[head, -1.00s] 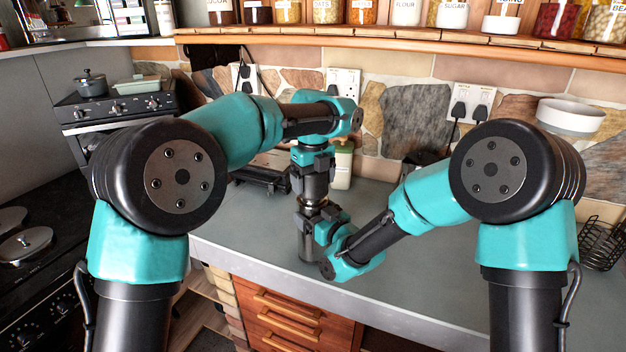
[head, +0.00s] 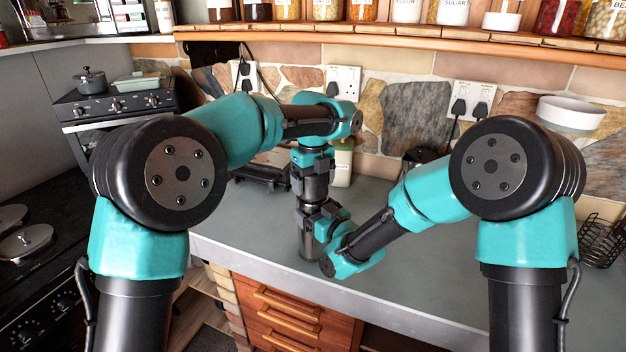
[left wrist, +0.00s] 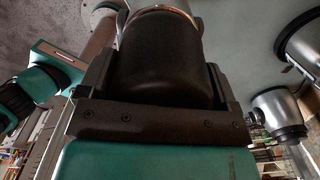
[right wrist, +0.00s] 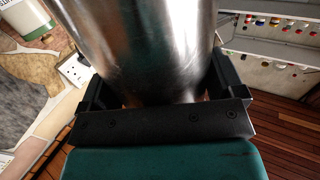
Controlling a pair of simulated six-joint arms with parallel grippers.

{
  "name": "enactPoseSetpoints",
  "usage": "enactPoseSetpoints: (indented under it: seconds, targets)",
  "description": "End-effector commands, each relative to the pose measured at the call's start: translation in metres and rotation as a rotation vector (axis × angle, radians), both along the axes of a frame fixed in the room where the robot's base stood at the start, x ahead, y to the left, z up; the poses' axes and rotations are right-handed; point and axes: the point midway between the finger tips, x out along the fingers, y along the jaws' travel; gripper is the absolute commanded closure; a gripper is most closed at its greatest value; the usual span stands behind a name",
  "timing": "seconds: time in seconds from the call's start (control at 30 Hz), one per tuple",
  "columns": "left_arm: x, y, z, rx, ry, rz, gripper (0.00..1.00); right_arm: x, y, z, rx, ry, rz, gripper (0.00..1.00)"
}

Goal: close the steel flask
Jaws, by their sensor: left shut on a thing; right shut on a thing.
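The steel flask (head: 308,245) stands upright on the grey worktop. My right gripper (head: 322,213) is shut on its body from the right. The shiny flask body (right wrist: 145,45) fills the middle of the right wrist view between the fingers. My left gripper (head: 311,188) points down directly above the flask. It is shut on a dark cap (left wrist: 165,72), which shows between its fingers in the left wrist view, with a coppery rim at its far end. The grippers hide the flask's mouth in the head view, so I cannot tell whether the cap is seated.
A pale bottle (head: 342,165) stands close behind my left gripper. A black appliance (head: 262,172) lies to the left. A wire basket (head: 602,242) is at the far right. The worktop (head: 420,285) is clear in front and to the right.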

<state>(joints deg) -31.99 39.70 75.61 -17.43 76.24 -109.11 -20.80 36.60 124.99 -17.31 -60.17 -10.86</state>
Motion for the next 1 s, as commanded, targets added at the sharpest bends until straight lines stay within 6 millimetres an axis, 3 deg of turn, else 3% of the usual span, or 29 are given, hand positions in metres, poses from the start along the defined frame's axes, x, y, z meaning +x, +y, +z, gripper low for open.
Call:
enactPoseSetpoints:
  seconds: [0.27,0.8,1.0]
  targets:
    - [-0.0001,0.0003,0.0001,0.0,0.0,-0.09,0.39,0.0,-0.0002,-0.0003,-0.001,0.0,0.0,0.78]
    - [-0.0003,0.0025,0.0004,0.001,-0.002,-0.769,0.39,-0.0001,-0.0001,-0.0004,-0.001,0.0,0.0,0.78]
    - [-0.0004,0.0028,0.0005,0.001,-0.002,-0.872,0.39,-0.0001,-0.0001,-0.0005,-0.001,0.0,0.0,0.78]
